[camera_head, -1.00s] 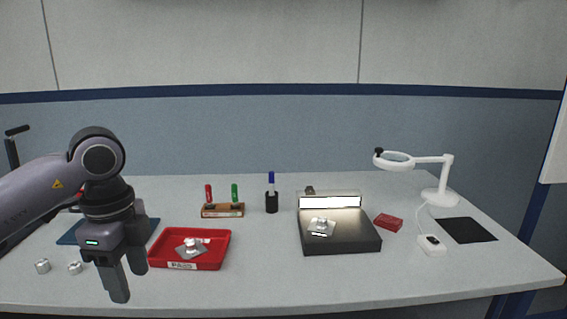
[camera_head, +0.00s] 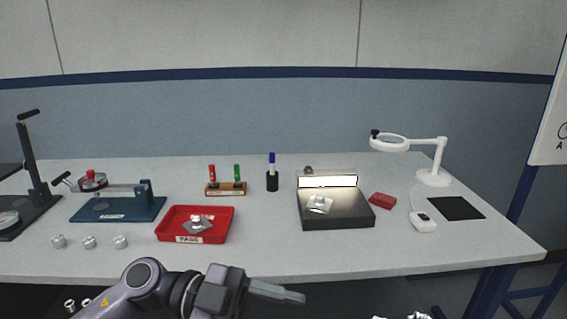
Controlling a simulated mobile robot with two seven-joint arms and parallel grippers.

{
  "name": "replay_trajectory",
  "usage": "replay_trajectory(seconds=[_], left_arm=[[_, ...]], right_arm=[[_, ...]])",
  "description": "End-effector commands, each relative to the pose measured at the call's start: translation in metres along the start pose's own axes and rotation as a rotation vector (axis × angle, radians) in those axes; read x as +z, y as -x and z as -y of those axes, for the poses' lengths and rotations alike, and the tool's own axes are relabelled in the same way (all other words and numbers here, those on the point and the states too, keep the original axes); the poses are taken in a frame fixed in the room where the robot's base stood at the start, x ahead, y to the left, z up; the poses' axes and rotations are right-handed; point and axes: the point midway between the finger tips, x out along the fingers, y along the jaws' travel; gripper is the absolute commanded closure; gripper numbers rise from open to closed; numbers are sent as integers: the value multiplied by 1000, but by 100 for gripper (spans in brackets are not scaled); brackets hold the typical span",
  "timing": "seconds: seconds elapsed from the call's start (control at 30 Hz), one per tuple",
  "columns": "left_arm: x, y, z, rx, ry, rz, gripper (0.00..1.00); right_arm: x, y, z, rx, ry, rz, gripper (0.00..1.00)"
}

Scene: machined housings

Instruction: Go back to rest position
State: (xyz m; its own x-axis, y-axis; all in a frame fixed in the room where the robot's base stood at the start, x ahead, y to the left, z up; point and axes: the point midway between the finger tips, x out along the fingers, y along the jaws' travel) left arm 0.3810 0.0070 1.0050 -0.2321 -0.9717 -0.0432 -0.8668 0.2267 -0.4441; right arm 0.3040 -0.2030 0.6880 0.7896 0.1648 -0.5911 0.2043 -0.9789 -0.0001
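My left gripper (camera_head: 277,292) is in front of the table's near edge and below its top, with its fingers pointing right. It touches nothing on the table, and I see nothing held. The fingers overlap from this angle, so their gap cannot be told. A metal housing (camera_head: 197,223) lies in the red tray (camera_head: 171,235) labelled PASS. Another housing (camera_head: 319,204) lies on the dark lit inspection box (camera_head: 345,215).
The table (camera_head: 300,255) has a clear front strip. Small metal parts (camera_head: 89,243) stand at left, near a blue fixture (camera_head: 118,209) and a black lever stand (camera_head: 30,165). A marker rack (camera_head: 226,188), red block (camera_head: 382,201) and white magnifier lamp (camera_head: 434,177) stand farther back.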

Motion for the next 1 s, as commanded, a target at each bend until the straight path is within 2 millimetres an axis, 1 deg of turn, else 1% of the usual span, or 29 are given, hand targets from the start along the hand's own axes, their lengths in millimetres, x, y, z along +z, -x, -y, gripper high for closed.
replay_trajectory(seconds=[0.03, 0.13, 0.27, 0.37, 0.4, 0.47, 0.53, 0.57, 0.6, 0.67, 0.7, 0.77, 0.8, 0.87, 0.9, 1.0], left_arm=[[-4, -3, 3, -91, 2, -71, 49], [-7, 1, 16, -299, -6, -168, 49], [3, 20, 28, -586, 19, -220, 49], [22, 42, 31, -807, 66, -199, 49], [32, 52, 30, -891, 91, -177, 49], [50, 67, 24, -1012, 135, -128, 49], [73, 86, 12, -1142, 199, -52, 49], [84, 94, 5, -1191, 229, -13, 49], [98, 104, -6, -1254, 274, 44, 49], [120, 118, -28, -1334, 345, 140, 49], [135, 126, -45, -1378, 397, 210, 49], [156, 138, -74, -1429, 481, 319, 49], [168, 144, -96, -1452, 539, 393, 49], [184, 150, -128, -1470, 623, 499, 49], [192, 154, -149, -1473, 675, 563, 49], [205, 158, -195, -1461, 786, 694, 49]], right_arm=[[-2, 2, 0, 0, 0, 1, 100], [-3, 4, 0, 0, 0, 3, 100], [-5, 6, 0, 0, -1, 4, 100], [-7, 7, 0, 0, -1, 4, 100], [-8, 8, 0, 0, -1, 4, 100], [-9, 9, 0, 0, -1, 4, 100], [-10, 10, 0, 0, -1, 5, 100], [-11, 10, 0, 0, -1, 5, 100], [-12, 11, 0, 0, -1, 5, 100], [-13, 12, 0, 0, -1, 5, 100], [-14, 12, 0, -1, -1, 5, 100], [-15, 13, 0, -1, -1, 5, 100], [-16, 14, 0, -1, -1, 5, 100], [-16, 15, 0, -1, -1, 5, 100], [-17, 15, 0, -1, -1, 5, 100], [-18, 16, 0, -1, -1, 5, 100]])
